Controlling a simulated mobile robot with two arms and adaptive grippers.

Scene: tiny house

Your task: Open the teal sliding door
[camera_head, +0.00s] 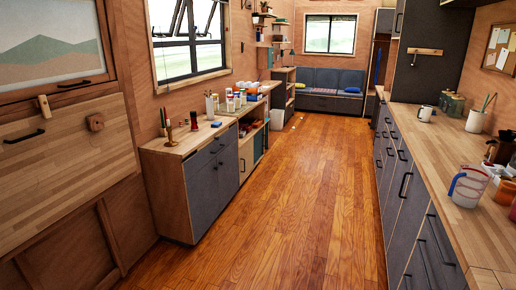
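A small teal panel (260,144), which looks like the teal sliding door, shows in the low cabinet along the left wall. It is small and seen at a steep angle, beyond a cream panel (245,159) and dark grey doors (210,182). Open shelving with items shows around it. I cannot tell how far the teal panel is slid or make out a handle. Neither of my grippers is in view.
A wooden floor aisle (290,200) runs clear down the middle. A long counter (455,155) with dark drawers and handles lines the right side. The left worktop (180,147) holds jars and tools. A blue-grey sofa (325,88) stands at the far end.

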